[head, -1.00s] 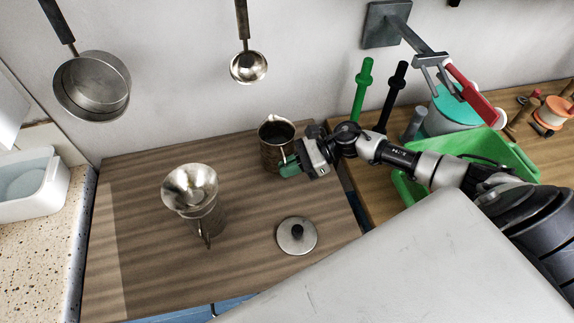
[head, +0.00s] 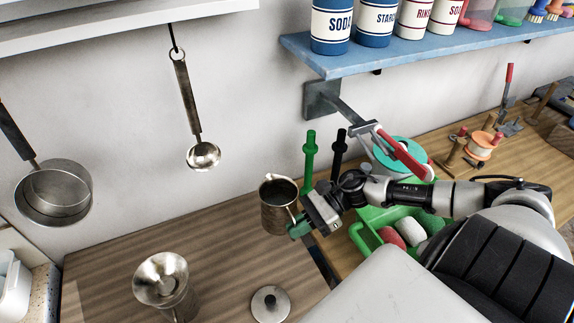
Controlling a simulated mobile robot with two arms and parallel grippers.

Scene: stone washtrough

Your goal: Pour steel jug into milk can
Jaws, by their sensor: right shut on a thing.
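The steel jug (head: 277,214) is a brownish metal vessel with a dark inside, near the right end of the wooden worktop. It looks upright. My right gripper (head: 301,228) is shut on the jug at its right side. The milk can (head: 181,303) stands to the lower left with a wide metal funnel (head: 160,279) on its top; its lower part is cut off by the picture's edge. A round lid with a dark knob (head: 270,304) lies on the worktop to the right of the can. My left gripper is not in view.
A saucepan (head: 53,192) and a ladle (head: 203,155) hang on the wall. A green basin (head: 366,237) and a teal-topped container (head: 399,152) stand to the right. A blue shelf (head: 400,62) with tins juts out above. The worktop (head: 215,232) left of the jug is clear.

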